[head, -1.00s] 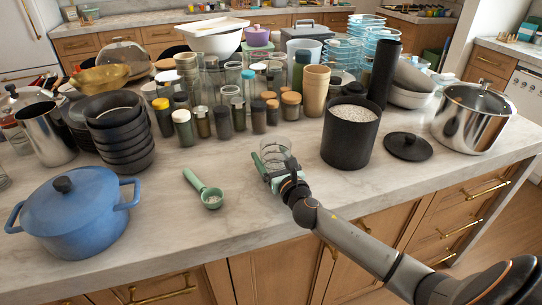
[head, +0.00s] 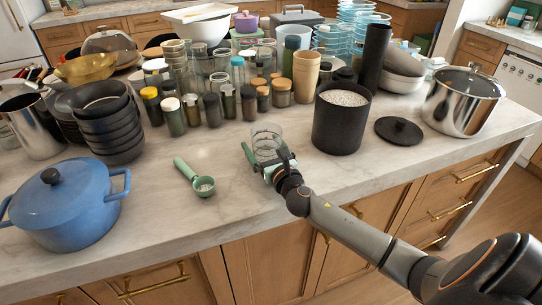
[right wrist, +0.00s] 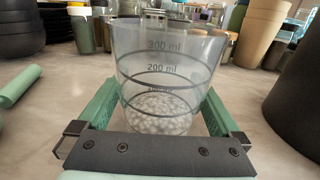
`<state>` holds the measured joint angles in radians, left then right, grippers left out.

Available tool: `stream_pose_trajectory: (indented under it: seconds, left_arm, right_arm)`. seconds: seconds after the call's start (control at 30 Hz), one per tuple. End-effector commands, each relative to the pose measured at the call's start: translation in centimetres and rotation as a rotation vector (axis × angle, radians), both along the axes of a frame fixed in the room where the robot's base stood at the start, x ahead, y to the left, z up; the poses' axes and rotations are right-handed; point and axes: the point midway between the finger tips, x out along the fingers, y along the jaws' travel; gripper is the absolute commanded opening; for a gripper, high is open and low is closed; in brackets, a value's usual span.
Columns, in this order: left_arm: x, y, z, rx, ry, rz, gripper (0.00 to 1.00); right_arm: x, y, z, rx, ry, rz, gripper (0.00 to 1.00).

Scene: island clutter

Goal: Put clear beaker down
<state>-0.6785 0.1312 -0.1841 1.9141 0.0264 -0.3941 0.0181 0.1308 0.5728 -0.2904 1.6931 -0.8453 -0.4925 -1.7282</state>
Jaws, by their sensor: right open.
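The clear beaker (head: 267,139) stands upright on the marble counter, left of the black canister. In the right wrist view the beaker (right wrist: 165,75) has dark volume marks and white grains in its bottom. My right gripper (head: 262,158) is open, with its green fingers on both sides of the beaker near its lower part. In the right wrist view the right gripper (right wrist: 160,115) shows a finger on each side; light contact is hard to tell. My left gripper is not in view.
A black canister (head: 337,125) full of white grains stands right of the beaker, beside a black lid (head: 398,130). A green scoop (head: 195,178) lies to the left. Several jars (head: 212,108) stand behind. The front counter strip is mostly clear.

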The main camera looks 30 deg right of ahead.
Motion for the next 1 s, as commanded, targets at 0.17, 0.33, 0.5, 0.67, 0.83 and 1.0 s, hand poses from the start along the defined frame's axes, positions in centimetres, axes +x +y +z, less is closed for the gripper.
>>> stream_pose_trajectory:
  seconds: [0.17, 0.33, 0.5, 0.67, 0.83, 1.0]
  left_arm:
    - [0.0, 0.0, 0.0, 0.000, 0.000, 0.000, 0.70]
    - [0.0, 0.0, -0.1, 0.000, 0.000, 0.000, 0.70]
    - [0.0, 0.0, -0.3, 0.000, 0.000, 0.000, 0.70]
    - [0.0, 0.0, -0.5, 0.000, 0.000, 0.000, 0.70]
    - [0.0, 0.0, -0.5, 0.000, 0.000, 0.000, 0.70]
    - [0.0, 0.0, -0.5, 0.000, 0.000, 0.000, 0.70]
  right_arm:
    - [-2.7, 0.5, -0.2, -0.001, 0.003, 0.002, 1.00]
    - [-6.0, 1.0, -0.2, 0.000, 0.004, 0.001, 1.00]
    - [-8.9, 1.6, -0.2, 0.000, 0.004, 0.001, 1.00]
    - [-10.7, 1.9, -0.1, 0.001, 0.003, 0.000, 1.00]
    - [-11.6, 2.0, 0.0, -0.001, 0.001, -0.001, 1.00]
    - [-11.7, 2.0, 0.0, -0.001, 0.001, -0.001, 1.00]
